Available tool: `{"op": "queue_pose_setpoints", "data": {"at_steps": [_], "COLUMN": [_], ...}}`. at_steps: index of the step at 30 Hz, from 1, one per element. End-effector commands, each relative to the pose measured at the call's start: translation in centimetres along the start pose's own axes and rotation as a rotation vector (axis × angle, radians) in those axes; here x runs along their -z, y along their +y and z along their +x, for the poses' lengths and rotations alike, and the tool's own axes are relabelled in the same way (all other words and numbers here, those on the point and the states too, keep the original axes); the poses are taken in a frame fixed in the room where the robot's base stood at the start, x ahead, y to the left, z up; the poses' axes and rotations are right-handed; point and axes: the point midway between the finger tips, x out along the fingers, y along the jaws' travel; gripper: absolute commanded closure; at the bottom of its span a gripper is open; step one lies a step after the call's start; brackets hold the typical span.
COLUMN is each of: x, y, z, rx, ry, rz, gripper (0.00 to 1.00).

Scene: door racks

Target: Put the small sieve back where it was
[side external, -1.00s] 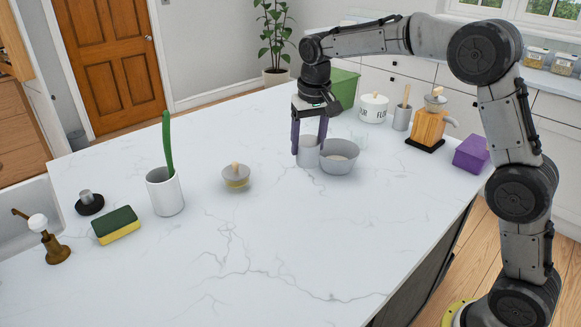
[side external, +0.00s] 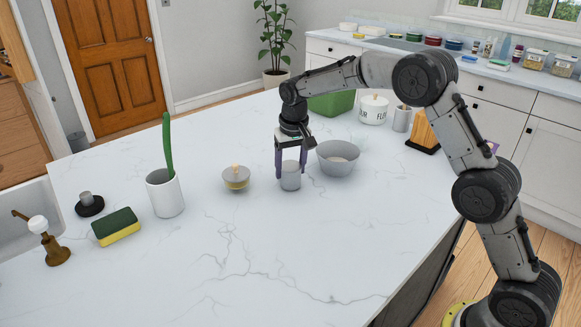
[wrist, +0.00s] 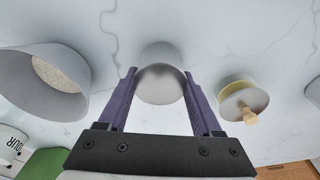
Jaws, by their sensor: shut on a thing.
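My gripper (side external: 291,172) is shut on a small grey cylinder (side external: 291,178), which I take to be the small sieve. The cylinder is upright, with one finger on each side. In the wrist view the small sieve (wrist: 160,85) sits between the two purple fingers, its round grey top facing the camera. It is at or just above the counter; I cannot tell whether it touches. A wider grey bowl (side external: 338,158) stands just to its right. In the wrist view the bowl (wrist: 45,85) holds something pale and grainy.
A lidded jar with a wooden knob (side external: 236,178) stands left of my gripper. Further left are a white pot with a green handle (side external: 165,193) and a sponge (side external: 117,226). A green box (side external: 332,105) and flour canister (side external: 373,109) stand behind. The front counter (side external: 250,260) is clear.

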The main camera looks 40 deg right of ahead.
Motion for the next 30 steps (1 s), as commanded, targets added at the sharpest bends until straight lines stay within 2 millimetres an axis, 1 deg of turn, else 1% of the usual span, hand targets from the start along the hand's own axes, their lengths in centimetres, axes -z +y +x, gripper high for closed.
{"op": "queue_pose_setpoints", "data": {"at_steps": [7,8,9,12,20,23,26,29,30], "x": [-0.1,-0.1,-0.1,-0.1,-0.1,0.0,0.1,0.1,0.1], "y": [0.0,0.0,0.0,0.0,0.0,0.0,0.0,0.0,-0.1], "z": [0.3,0.3,0.3,0.3,0.2,-0.1,-1.2,-3.0,-3.8], "rx": [0.0,0.0,0.0,0.0,0.0,0.001,0.001,0.002,0.002], "ry": [0.0,-0.001,-0.001,-0.001,-0.001,0.001,0.003,0.004,0.005], "rz": [0.0,0.0,0.0,0.0,0.0,0.0,0.0,0.0,0.0], "gripper": [0.93,0.28,0.21,0.04,0.04,0.04,0.04,0.04,0.04]}}
